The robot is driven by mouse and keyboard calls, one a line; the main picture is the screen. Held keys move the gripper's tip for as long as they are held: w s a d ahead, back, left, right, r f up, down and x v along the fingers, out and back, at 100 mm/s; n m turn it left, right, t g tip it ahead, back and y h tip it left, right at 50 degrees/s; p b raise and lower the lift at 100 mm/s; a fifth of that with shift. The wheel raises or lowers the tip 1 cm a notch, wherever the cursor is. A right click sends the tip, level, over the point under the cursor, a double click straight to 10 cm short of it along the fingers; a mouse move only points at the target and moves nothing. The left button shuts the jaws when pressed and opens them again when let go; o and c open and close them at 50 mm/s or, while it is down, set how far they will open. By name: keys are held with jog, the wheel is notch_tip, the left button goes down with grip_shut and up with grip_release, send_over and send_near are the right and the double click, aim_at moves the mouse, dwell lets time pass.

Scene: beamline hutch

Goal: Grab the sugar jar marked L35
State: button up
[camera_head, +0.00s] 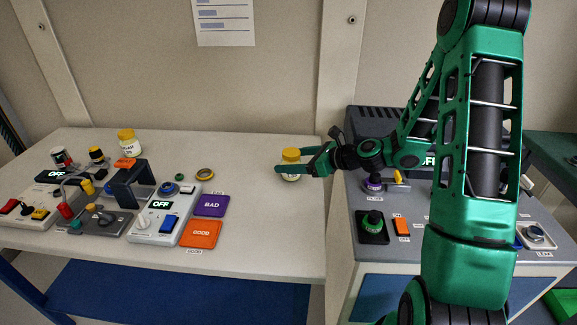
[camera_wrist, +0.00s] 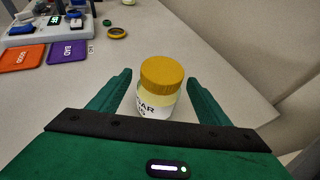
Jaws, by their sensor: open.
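A white jar with a yellow lid (camera_wrist: 160,88) stands upright on the table between the open fingers of my gripper (camera_wrist: 160,98) in the wrist view. Its label shows part of "SUGAR"; the mark below is partly cut off and I cannot read it. The same jar (camera_head: 291,165) shows in the head view near the table's right side, with my gripper (camera_head: 285,168) around it. A second white jar with a yellow lid (camera_head: 128,142) stands at the back left of the table; its label is too small to read surely.
The table (camera_head: 265,225) has free room around the near jar. An orange GOOD mat (camera_head: 201,234), a purple BAD mat (camera_head: 211,205), a yellow ring (camera_head: 205,174) and control boxes (camera_head: 160,215) lie to the left. A grey console (camera_head: 385,255) stands right of the table.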

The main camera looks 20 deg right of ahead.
jog(key=x, duration=0.4)
jog(key=shift+w+a+f, duration=0.1)
jog(key=shift+w+f, duration=0.1)
jog(key=shift+f, duration=0.05)
jog(key=shift+c, duration=0.3)
jog(key=c, duration=1.4)
jog(key=shift+o, duration=0.2)
jog(key=shift+r, duration=0.15)
